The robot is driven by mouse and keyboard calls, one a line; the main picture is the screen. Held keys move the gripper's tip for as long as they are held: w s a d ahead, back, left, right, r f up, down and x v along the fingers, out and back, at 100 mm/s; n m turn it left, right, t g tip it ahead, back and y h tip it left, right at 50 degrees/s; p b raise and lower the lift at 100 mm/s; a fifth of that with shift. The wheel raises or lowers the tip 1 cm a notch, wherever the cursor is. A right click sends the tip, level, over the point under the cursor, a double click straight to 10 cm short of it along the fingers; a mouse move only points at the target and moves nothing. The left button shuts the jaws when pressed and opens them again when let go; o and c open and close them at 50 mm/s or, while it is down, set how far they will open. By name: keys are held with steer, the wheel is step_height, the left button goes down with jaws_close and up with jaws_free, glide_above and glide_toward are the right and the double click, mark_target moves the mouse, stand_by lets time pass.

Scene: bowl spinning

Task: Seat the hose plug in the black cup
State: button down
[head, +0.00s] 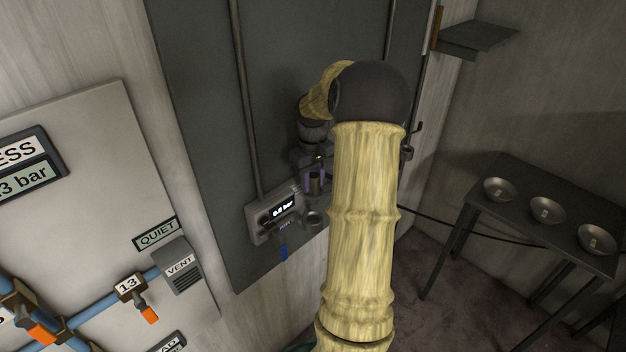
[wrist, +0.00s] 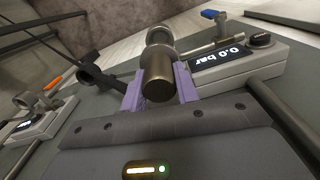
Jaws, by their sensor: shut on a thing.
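My gripper (wrist: 158,84) has two purple fingers shut on a brass-coloured cylinder, which appears to be the hose plug (wrist: 157,76). In the head view my gripper (head: 315,176) is small, close to the dark wall panel, with the plug (head: 314,186) between its fingers. A dark, round-mouthed piece that looks like the black cup (wrist: 90,74) is left of the plug in the wrist view, apart from it. A grey metal ring (wrist: 159,37) lies just beyond the plug in that view; I cannot tell whether they touch. My arm hides part of the panel in the head view.
A gauge box (head: 272,214) reading 0.0 bar, with a blue lever (head: 283,252), is close to my gripper. A second box (wrist: 45,118) with an orange lever stands left in the wrist view. A table (head: 520,180) with three bowls is at the right.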

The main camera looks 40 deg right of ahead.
steer(key=shift+r+p, duration=1.85)
steer(key=shift+r, duration=0.4)
steer(key=shift+f, duration=0.1)
